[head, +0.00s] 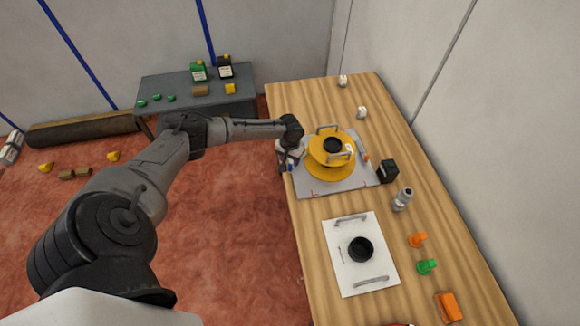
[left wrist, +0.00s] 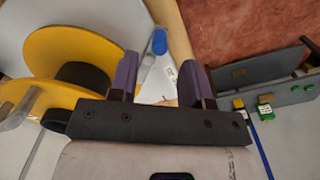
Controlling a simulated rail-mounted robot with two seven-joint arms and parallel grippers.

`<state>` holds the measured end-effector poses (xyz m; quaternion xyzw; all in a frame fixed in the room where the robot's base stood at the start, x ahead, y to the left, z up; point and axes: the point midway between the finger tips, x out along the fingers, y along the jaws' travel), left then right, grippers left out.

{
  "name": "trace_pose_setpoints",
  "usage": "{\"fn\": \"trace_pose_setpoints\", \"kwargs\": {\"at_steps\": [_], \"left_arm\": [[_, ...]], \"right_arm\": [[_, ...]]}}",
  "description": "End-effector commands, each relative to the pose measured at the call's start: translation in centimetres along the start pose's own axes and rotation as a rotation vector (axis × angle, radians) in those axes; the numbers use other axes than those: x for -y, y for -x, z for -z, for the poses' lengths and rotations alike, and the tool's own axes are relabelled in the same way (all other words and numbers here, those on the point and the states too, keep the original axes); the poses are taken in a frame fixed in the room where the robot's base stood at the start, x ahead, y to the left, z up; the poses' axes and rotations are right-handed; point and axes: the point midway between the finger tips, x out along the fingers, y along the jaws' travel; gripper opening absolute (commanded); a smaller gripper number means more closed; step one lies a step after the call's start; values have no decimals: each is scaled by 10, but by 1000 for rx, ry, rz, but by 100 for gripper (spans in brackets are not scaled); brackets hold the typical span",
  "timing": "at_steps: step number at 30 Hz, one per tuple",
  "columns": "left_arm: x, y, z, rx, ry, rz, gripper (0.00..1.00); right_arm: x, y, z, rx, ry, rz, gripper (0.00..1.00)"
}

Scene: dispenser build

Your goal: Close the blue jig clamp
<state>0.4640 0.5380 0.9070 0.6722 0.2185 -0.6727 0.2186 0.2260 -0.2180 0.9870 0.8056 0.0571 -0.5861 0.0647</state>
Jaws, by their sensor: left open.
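The blue clamp (left wrist: 159,41) shows a rounded blue handle in the left wrist view, ahead of my fingertips and between their lines. In the head view only a small blue patch (head: 291,168) shows at the left edge of the grey jig plate (head: 335,188); the rest is hidden by my gripper. My left gripper (left wrist: 162,78) is open, its two purple fingers apart with nothing held between them. In the head view the left gripper (head: 289,158) is beside the plate's left edge. Contact with the clamp cannot be told. My right gripper is not in view.
A yellow two-flanged spool part (head: 328,164) with handles stands on the plate, close to the gripper. A black block (head: 388,171), a silver fitting (head: 402,199) and a white plate (head: 341,277) are on the wooden table (head: 300,110). A grey side table (head: 225,104) stands behind.

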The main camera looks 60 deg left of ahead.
Motion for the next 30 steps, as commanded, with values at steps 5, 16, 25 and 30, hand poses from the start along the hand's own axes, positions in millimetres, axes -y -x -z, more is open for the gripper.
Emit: {"fn": "trace_pose_setpoints", "kwargs": {"at_steps": [5, 16, 25, 30], "left_arm": [[0, -27, 0, 1, 0, 0, 44], [0, -49, 0, 0, 0, 0, 44], [0, -49, 0, 0, 0, 0, 42], [0, -49, 0, 0, 0, 0, 26]], "right_arm": [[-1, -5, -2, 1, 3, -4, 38], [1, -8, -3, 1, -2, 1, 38], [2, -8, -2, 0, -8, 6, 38], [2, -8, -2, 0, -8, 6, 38]]}}
